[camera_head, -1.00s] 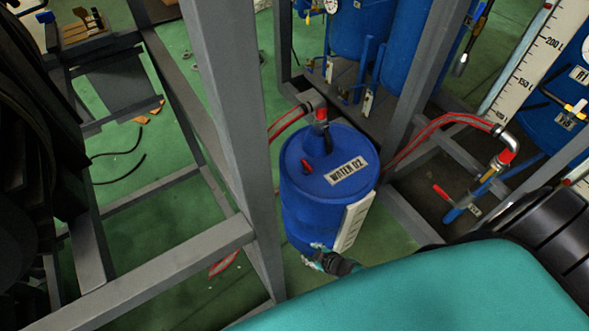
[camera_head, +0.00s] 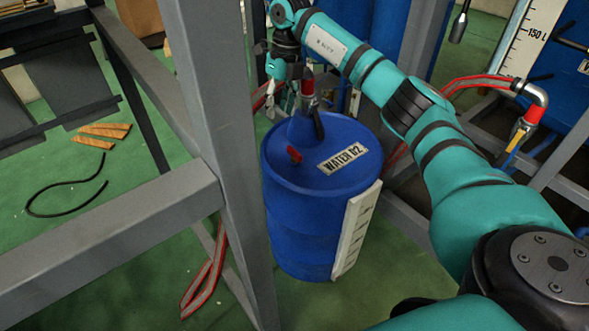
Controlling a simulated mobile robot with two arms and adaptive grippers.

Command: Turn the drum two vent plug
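Drum two is the blue drum (camera_head: 313,215) labelled WATER 02, upright on the green floor behind a grey frame post. A small red plug (camera_head: 295,155) sits on its lid, left of the label; I take it to be the vent plug. A hose fitting with a red band (camera_head: 308,88) rises from the back of the lid. My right gripper (camera_head: 277,105) hangs, pointing down, just left of this fitting, above and behind the red plug and apart from it. Its fingers are small and partly overlap the fitting, so their opening is unclear. My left gripper is not in view.
The grey frame post (camera_head: 215,120) and crossbar (camera_head: 110,240) stand close on the left. A red-striped hose (camera_head: 208,275) hangs beside the drum. A pipe elbow with a red section (camera_head: 533,105) is at the right. A black cable (camera_head: 65,210) lies on open floor.

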